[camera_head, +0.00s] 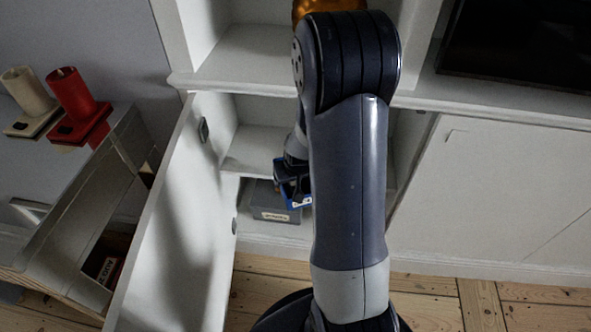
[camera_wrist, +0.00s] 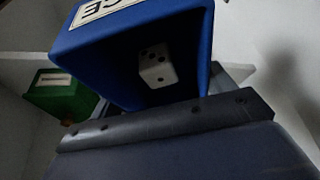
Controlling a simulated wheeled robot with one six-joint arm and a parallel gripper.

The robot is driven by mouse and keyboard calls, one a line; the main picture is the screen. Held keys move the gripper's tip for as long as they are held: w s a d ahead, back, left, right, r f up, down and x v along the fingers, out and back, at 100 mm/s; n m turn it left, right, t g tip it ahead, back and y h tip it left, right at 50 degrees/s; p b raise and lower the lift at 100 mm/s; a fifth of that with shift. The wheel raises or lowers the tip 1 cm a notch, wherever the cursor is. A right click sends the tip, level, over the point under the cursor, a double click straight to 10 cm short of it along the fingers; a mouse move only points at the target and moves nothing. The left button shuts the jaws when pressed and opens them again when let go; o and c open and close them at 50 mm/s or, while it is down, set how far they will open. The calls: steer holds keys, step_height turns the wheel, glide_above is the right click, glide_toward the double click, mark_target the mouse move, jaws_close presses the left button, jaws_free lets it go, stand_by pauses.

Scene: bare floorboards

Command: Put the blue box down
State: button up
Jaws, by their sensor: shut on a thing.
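The blue box (camera_wrist: 190,50) fills the upper middle of the wrist view. It is open towards the camera, tilted, with a white die (camera_wrist: 157,66) inside and a white label partly cut off by the frame. In the head view, the blue box (camera_head: 300,201) shows only in part, inside the open white cabinet. My gripper (camera_head: 292,180) is shut on it, in front of the lower compartment. My own arm hides much of the box and the cabinet's right side. I cannot tell whether the box touches a surface.
A grey labelled box (camera_head: 270,204) stands in the lower compartment, close beside the blue box. A green box (camera_wrist: 60,95) shows at left in the wrist view. The cabinet door (camera_head: 180,210) stands open at left; a shelf (camera_head: 258,150) lies above the grey box.

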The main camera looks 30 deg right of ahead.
mark_target(304, 183)
steer(key=d+f+b, duration=0.1)
steer(key=b, duration=0.2)
steer(key=s+d+f+b, duration=0.1)
steer(key=b, duration=0.2)
steer(key=shift+d+f+m+b, duration=0.2)
steer(key=shift+d+m+b, duration=0.1)
steer(key=shift+d, duration=0.05)
steer(key=w+d+b, duration=0.1)
steer(key=w+b, duration=0.1)
steer(key=w, duration=0.3)
steer(key=w+d+b, duration=0.2)
steer(key=w+b, duration=0.1)
steer(key=w, duration=0.3)
steer(key=w+d+b, duration=0.2)
steer(key=w+b, duration=0.1)
steer(key=w, duration=0.2)
steer(key=shift+w+f, duration=0.15)
steer(key=shift+w, duration=0.05)
steer(key=shift+f+b, duration=1.15)
steer(key=shift+f, duration=0.55)
steer(key=shift+f, duration=0.2)
steer(key=o, duration=1.1)
